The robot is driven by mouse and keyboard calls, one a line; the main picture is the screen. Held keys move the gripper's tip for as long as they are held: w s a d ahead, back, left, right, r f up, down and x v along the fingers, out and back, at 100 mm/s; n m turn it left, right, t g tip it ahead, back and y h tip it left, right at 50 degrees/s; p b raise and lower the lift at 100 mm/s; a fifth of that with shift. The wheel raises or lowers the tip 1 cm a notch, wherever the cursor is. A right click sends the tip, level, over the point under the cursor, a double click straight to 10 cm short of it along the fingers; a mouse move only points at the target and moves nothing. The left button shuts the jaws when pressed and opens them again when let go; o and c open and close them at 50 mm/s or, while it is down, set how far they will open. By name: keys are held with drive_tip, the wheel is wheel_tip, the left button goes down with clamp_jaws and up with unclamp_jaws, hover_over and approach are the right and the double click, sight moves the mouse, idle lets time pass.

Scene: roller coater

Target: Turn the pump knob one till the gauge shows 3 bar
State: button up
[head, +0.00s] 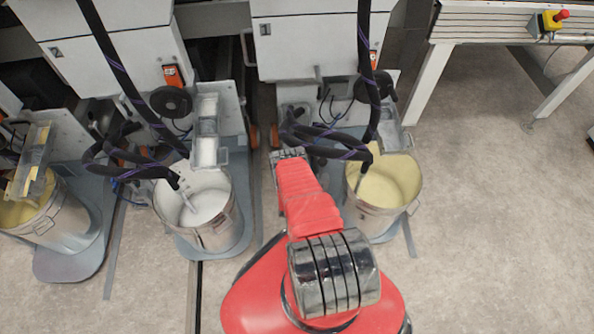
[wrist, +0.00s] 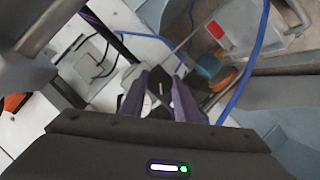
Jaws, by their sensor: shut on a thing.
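My gripper (wrist: 163,98) shows in the wrist view with its two dark purple fingers close together. It is shut on a small black knob (wrist: 157,103), partly covered by the fingers. A small white round face, perhaps a gauge, shows at the left finger; I cannot make out a needle or a reading. In the head view my red arm reaches between two pails toward the machine. The fingers and the knob are hidden there behind my arm.
A pail of white liquid (head: 206,207) stands left of my arm and a pail of yellow liquid (head: 383,191) right of it. Black hoses (head: 118,62) hang into them. A blue cable (wrist: 243,85) runs right of the fingers. Floor at the right (head: 490,220) is clear.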

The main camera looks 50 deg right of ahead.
drive_tip(key=shift+w+a, duration=0.15)
drive_tip(key=shift+w, duration=0.1)
drive_tip(key=o, duration=1)
drive_tip(key=shift+s, duration=0.15)
drive_tip(key=shift+o, duration=0.2)
drive_tip(key=v, duration=1.3)
drive_tip(key=shift+s+a, duration=0.2)
drive_tip(key=shift+s, duration=0.1)
